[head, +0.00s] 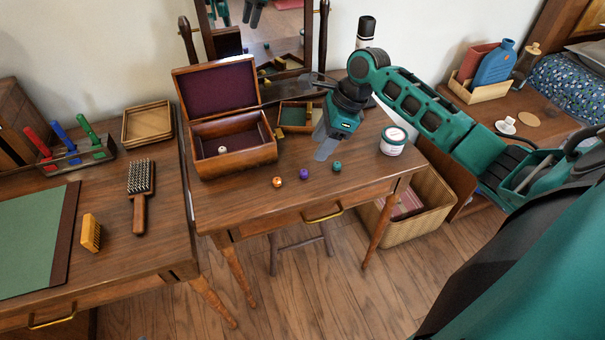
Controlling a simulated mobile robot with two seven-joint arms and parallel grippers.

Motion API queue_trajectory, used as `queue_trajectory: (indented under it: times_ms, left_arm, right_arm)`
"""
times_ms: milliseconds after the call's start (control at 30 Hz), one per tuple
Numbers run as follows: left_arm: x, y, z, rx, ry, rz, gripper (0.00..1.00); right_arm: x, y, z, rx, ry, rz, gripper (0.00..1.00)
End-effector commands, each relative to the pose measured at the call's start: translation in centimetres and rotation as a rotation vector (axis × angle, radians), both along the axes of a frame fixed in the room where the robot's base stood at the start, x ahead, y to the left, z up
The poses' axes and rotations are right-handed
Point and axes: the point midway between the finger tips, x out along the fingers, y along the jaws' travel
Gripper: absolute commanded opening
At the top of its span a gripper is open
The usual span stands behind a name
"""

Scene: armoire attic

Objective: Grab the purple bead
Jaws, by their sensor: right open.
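The purple bead (304,174) lies on the wooden dressing table (235,204), between an orange bead (277,181) on its left and a teal bead (337,166) on its right. My right gripper (324,148) reaches in from the right above the table. It is open and points down, behind the purple bead and a little to its right in the picture. It appears empty and apart from the bead. My left gripper is not in view.
An open wooden box (235,165) with a white bead inside stands left of my gripper. A small green-lined tray (294,116) and a mirror are behind. A white jar (393,141) stands to the right. The table's front strip is clear around the beads.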

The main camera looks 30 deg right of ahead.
Motion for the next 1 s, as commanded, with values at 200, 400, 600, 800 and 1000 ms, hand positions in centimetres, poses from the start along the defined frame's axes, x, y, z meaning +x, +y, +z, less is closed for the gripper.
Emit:
queue_trajectory:
  times_ms: [200,400,600,800,1000]
  left_arm:
    - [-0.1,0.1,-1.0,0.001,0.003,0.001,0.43]
    - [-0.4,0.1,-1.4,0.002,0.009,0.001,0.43]
    - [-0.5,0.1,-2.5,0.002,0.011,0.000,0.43]
    - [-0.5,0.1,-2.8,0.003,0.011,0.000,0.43]
    - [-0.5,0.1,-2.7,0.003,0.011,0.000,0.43]
  right_arm:
    - [0.8,1.3,-3.5,0.001,-0.002,0.001,0.52]
    - [1.1,1.6,-4.8,-0.001,-0.003,0.002,0.52]
    - [1.9,2.5,-7.7,-0.001,-0.003,0.002,0.52]
    - [2.2,3.0,-9.1,-0.001,-0.005,0.003,0.52]
    - [2.2,3.0,-9.0,-0.002,-0.004,0.003,0.52]
